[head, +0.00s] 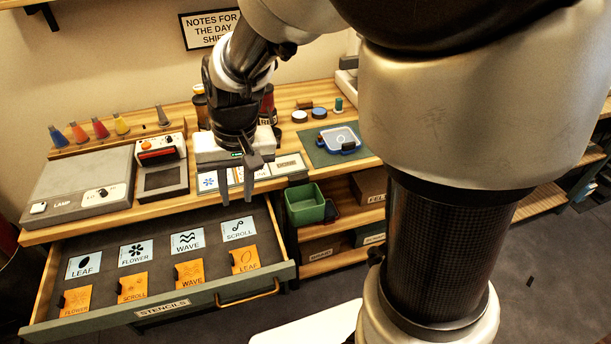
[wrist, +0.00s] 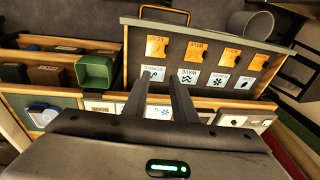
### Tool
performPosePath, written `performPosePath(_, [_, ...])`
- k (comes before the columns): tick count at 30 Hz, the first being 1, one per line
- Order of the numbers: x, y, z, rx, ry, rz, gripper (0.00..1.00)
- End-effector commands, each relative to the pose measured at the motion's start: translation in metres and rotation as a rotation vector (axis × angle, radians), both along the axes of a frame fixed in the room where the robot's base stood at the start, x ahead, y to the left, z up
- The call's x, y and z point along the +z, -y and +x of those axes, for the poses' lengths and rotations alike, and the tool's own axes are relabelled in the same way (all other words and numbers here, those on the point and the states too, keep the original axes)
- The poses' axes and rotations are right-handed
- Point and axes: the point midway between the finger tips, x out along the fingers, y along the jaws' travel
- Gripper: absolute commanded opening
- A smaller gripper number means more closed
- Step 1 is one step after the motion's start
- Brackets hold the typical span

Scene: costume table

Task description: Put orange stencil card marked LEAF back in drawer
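The drawer (head: 60,262) labelled STENCILS is pulled open below the table top. The orange stencil card marked LEAF (head: 244,260) lies inside it, at the right end of the front row. The card also shows in the wrist view (wrist: 157,46), upside down. A small dark tab is at its left edge. My gripper (head: 237,200) is above the back right part of the drawer, pointing down, near the blue SCROLL card (head: 238,229). Its two fingers are apart with nothing visible between them, as the wrist view (wrist: 159,76) also shows.
Other orange cards, such as WAVE (head: 190,274), and blue cards, such as LEAF (head: 84,264), lie in the drawer. Cards lie on the table beside a DONE label (head: 287,163). A green bin (head: 305,205) stands right of the drawer. A lamp box (head: 82,187) stands at left.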

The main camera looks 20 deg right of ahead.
Motion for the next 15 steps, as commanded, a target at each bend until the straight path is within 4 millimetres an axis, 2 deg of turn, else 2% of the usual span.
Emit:
performPosePath(1, [0.028, 0.016, -0.012, -0.004, 0.049, 0.013, 0.25])
performPosePath(6, [0.088, 0.058, -0.06, 0.006, 0.186, -0.003, 0.25])
performPosePath(9, [0.108, 0.078, -0.088, 0.005, 0.256, -0.037, 0.25])
performPosePath(12, [0.119, 0.093, -0.111, 0.002, 0.306, -0.075, 0.25])
performPosePath(15, [0.123, 0.101, -0.125, -0.001, 0.335, -0.103, 0.25])
